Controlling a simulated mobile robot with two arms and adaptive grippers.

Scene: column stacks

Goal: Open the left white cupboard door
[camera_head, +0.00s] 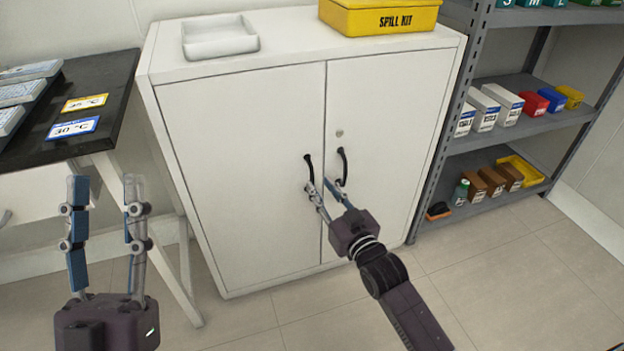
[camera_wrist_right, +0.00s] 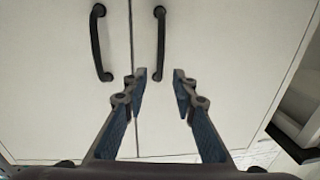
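The white cupboard has a left door (camera_head: 245,170) and a right door (camera_head: 385,120), both shut, each with a black curved handle near the middle seam. The left handle (camera_head: 308,168) also shows in the right wrist view (camera_wrist_right: 97,45). The right handle (camera_head: 343,165) shows there too (camera_wrist_right: 160,42). My right gripper (camera_head: 318,184) is in front of the doors by the lower ends of the handles. In the wrist view its open fingers (camera_wrist_right: 159,76) are empty, with the right handle just ahead between them. My left gripper (camera_head: 103,180) is open and empty at the far left, away from the cupboard.
A white tray (camera_head: 220,42) and a yellow spill kit box (camera_head: 380,16) sit on the cupboard top. A dark-topped table (camera_head: 30,148) stands on the left. A grey shelf (camera_head: 540,124) with boxes stands on the right. The tiled floor (camera_head: 240,325) in front is clear.

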